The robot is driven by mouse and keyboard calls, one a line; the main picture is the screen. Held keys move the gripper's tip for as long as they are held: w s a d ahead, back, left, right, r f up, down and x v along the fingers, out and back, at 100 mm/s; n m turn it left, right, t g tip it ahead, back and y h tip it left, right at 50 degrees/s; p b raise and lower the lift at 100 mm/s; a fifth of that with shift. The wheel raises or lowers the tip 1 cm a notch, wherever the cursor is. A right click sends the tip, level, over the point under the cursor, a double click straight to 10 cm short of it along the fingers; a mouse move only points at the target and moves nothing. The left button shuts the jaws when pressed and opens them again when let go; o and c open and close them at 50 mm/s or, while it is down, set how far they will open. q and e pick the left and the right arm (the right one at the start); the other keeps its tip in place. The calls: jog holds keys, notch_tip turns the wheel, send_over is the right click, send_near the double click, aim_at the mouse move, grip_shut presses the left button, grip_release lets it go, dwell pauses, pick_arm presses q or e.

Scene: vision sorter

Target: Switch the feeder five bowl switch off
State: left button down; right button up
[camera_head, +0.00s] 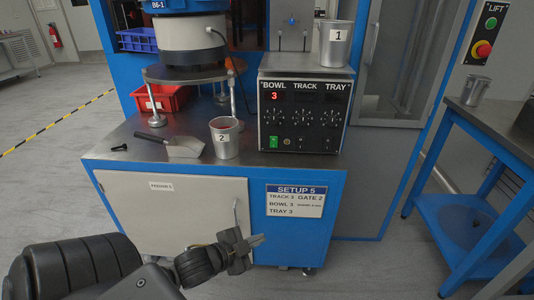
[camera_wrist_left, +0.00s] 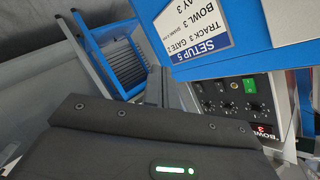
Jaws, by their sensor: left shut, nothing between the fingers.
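The feeder's black control panel (camera_head: 318,110) is labelled BOWL, TRACK and TRAY, with several dials. A green switch (camera_head: 273,142) sits at its lower left, under the BOWL column; a red 3 is lit on the BOWL display (camera_head: 275,97). In the left wrist view the green switch (camera_wrist_left: 249,86) and the red 3 (camera_wrist_left: 262,129) show on the tilted panel at right. My left gripper (camera_head: 258,241) is shut and empty, low in front of the cabinet door, below and apart from the panel. Its fingers (camera_wrist_left: 164,85) also show in the left wrist view. My right gripper is out of view.
A cup marked 1 (camera_head: 335,45) stands on the control box. A SETUP 5 sign (camera_head: 296,200) is on the cabinet front. A blue side table (camera_head: 480,128) stands right.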

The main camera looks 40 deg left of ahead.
aim_at(277, 140)
pick_arm(q)
jog(key=w+a+r+m+t, duration=0.2)
jog(key=w+a+r+m, duration=0.1)
jog(key=a+r+m, duration=0.2)
jog(key=w+a+r+m+t, duration=0.3)
jog(key=a+r+m, duration=0.2)
jog(key=r, duration=0.5)
jog(key=shift+w+a+m+h, duration=0.2)
jog(key=shift+a+m+h, duration=0.2)
jog(key=shift+a, duration=0.65)
jog(key=shift+f, duration=0.1)
